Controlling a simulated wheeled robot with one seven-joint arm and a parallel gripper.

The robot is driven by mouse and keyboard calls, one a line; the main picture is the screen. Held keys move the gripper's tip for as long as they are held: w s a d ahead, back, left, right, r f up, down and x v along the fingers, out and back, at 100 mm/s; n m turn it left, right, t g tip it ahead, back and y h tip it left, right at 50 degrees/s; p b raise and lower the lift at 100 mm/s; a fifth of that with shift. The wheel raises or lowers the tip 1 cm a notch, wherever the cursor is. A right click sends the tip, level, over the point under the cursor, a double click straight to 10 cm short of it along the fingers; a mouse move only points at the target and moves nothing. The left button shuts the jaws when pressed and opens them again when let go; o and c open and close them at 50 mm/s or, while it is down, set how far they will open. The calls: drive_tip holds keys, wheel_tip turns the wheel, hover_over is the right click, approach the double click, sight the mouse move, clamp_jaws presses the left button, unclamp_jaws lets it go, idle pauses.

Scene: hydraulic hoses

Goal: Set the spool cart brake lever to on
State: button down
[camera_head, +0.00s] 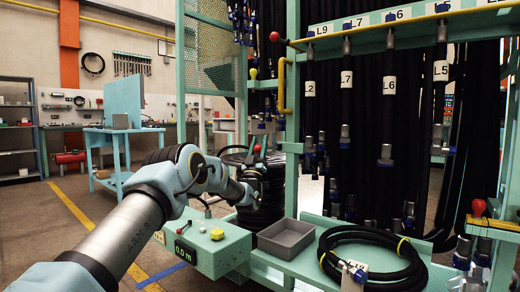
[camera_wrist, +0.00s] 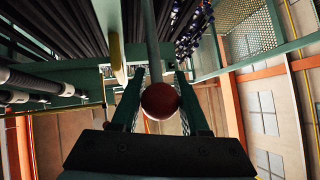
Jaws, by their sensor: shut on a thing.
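The brake lever shows in the wrist view as a red ball knob (camera_wrist: 159,101) on a grey rod. My gripper (camera_wrist: 160,88) has one finger on each side of the knob and is shut on it. In the head view, my gripper (camera_head: 254,172) is at the black hose spool (camera_head: 262,207), with a small red knob (camera_head: 257,148) just above it. My gripper and wrist hide most of the lever there. I cannot read any on or off mark for it.
A green box (camera_head: 212,250) with a length display and a grey tray (camera_head: 286,238) stand in front of the spool. A coiled hose (camera_head: 375,258) lies at the right. A green rack with hanging hoses stands close behind. Open floor lies to the left.

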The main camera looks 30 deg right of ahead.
drive_tip(key=shift+a+f, duration=0.1)
drive_tip(key=shift+f, duration=0.2)
drive_tip(key=shift+c, duration=2.2)
unclamp_jaws()
drive_tip(key=v, duration=1)
drive_tip(key=shift+s+a+f, duration=0.2)
drive_tip(key=shift+f, duration=0.1)
